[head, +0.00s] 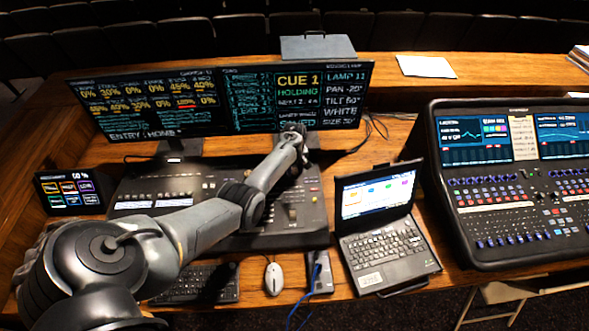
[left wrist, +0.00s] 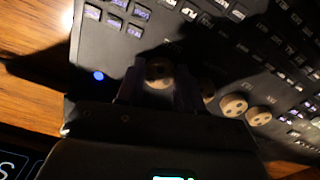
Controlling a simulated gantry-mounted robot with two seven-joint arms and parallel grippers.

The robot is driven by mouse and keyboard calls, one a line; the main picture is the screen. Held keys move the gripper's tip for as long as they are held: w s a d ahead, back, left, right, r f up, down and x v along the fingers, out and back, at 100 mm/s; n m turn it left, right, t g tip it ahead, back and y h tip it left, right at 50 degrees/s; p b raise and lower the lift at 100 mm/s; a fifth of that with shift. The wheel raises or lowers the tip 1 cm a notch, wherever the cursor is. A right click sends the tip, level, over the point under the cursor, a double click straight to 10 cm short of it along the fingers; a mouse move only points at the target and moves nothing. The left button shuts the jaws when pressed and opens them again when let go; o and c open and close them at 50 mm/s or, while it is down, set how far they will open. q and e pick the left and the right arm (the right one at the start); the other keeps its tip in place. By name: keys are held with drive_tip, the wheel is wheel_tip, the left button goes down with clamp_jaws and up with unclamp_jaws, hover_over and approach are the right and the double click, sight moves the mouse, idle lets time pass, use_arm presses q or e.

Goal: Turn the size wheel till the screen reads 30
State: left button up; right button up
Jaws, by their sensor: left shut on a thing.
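The right screen (head: 345,95) shows a column reading LAMP 11, PAN, TILT, WHITE and, at the bottom, SIZE with what looks like 30; the digits are small. My left gripper (head: 302,165) is down at the back right of the lighting desk (head: 265,240), and its arm hides the wheels there in the head view. In the left wrist view my left gripper (left wrist: 157,85) is shut on a round tan wheel (left wrist: 158,72), one finger on each side. Its label cannot be read. My right gripper is not in view.
More tan wheels (left wrist: 233,105) stand in a row close beside the held one. An open laptop (head: 385,235) is right of the desk, with an audio mixer (head: 515,185) beyond. A mouse (head: 273,279) and keyboard (head: 200,285) lie in front.

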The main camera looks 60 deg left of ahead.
sight(294, 172)
use_arm(q)
drive_tip(key=o, duration=1)
drive_tip(key=shift+o, duration=0.2)
drive_tip(key=shift+r, duration=0.1)
drive_tip(key=shift+r, duration=0.3)
wheel_tip(294, 172, up, 10)
drive_tip(key=p, duration=0.2)
drive_tip(key=shift+s, duration=0.1)
